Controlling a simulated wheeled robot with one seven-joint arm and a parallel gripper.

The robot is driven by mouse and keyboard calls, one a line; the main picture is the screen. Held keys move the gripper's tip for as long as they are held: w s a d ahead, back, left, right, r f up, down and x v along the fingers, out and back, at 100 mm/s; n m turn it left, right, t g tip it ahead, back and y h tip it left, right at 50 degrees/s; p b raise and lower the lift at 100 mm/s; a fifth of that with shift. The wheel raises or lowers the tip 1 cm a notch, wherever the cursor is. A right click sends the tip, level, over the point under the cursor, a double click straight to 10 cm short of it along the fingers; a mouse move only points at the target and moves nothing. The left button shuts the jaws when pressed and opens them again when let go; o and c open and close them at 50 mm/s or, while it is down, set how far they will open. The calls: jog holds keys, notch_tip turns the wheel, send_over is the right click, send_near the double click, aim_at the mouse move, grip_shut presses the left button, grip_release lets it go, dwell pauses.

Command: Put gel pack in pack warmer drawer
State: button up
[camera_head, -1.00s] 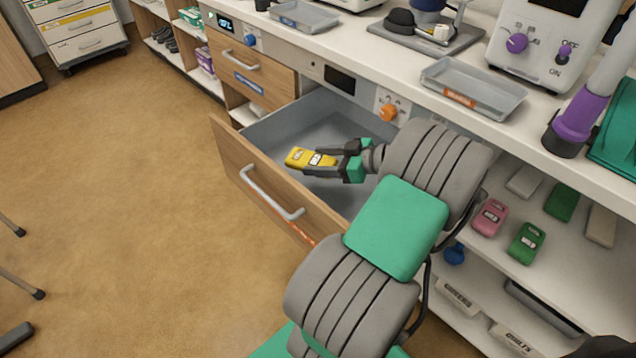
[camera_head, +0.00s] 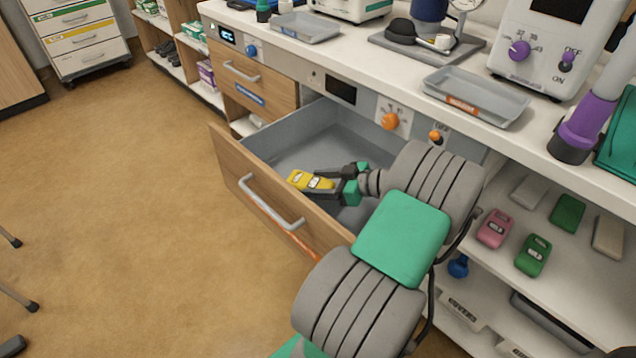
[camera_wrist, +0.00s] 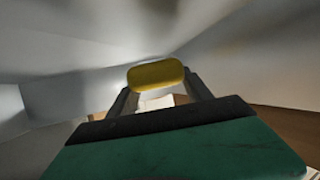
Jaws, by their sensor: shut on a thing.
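The yellow gel pack (camera_head: 308,180) has a pale label on top. My gripper (camera_head: 325,184) is shut on it, inside the open grey-lined drawer (camera_head: 290,146) with a wooden front. In the wrist view the pack (camera_wrist: 156,74) sits between the two fingers (camera_wrist: 160,92). The pack is low within the drawer, near its front side; I cannot tell whether it touches the drawer floor. The drawer's right end is hidden behind my arm.
Above the drawer is a panel with an orange knob (camera_head: 390,121). A grey tray (camera_head: 475,97) stands on the counter. Pink (camera_head: 495,229) and green (camera_head: 533,255) packs lie on the shelf at right. Another wooden drawer (camera_head: 245,80) at the left is shut.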

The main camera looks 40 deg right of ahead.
jog(key=o, duration=1.6)
jog(key=shift+r, duration=0.2)
jog(key=p+v, duration=0.1)
jog(key=v, duration=0.1)
jog(key=p+v, duration=0.2)
jog(key=v, duration=0.1)
jog(key=p+v, duration=0.2)
jog(key=shift+s+d+r, duration=0.15)
jog(key=shift+s+r, duration=0.05)
jog(key=shift+r, duration=0.25)
